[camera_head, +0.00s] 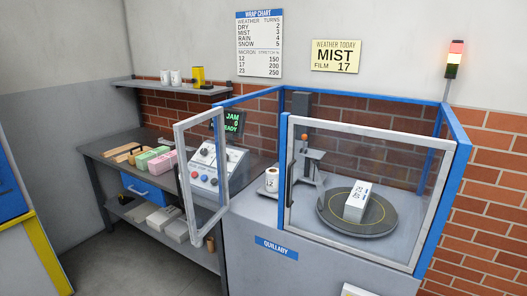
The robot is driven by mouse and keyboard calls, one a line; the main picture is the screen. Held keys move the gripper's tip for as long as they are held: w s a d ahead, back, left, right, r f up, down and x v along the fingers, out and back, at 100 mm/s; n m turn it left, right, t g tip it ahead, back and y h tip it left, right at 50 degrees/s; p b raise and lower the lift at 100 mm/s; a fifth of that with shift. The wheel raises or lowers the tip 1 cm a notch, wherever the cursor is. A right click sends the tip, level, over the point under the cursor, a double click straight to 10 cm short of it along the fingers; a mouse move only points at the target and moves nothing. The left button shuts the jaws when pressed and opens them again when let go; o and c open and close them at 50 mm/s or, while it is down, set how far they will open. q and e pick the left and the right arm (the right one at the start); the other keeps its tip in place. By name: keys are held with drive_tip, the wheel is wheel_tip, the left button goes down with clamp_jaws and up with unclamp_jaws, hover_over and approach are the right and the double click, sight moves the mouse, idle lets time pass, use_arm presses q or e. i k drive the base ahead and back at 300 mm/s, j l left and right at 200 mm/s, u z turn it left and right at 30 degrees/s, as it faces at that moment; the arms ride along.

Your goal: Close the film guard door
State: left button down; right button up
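The wrapping machine's blue-framed guard (463,165) stands at the right. A pale-framed clear door panel (227,180) stands swung out at the guard's left, at an angle to the front, with a dark handle on its left edge. A second pale-framed clear panel (372,128) spans the guard's front right and looks shut or nearly so; a dark handle is on its left edge. Which panel is the film guard door is not labelled. Neither of my grippers is in view.
Behind the front panel, a white bundle (357,201) sits on a round turntable (330,218). A grey bench (97,153) with a control box (218,160) and colored blocks stands left, partly behind the swung-out panel. Floor (130,262) shows clear at lower left.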

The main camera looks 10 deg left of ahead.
sight(195, 237)
drive_tip(key=j+z, duration=0.15)
drive_tip(key=z, duration=0.15)
drive_tip(key=i+j+z, duration=0.1)
drive_tip(key=z, duration=0.25)
drive_tip(key=j+z, duration=0.4)
drive_tip(key=j, duration=1.25)
drive_tip(key=k+j+z, duration=0.1)
drive_tip(key=j, duration=1.25)
drive_tip(key=k+j+z, duration=0.1)
drive_tip(key=j, duration=0.6)
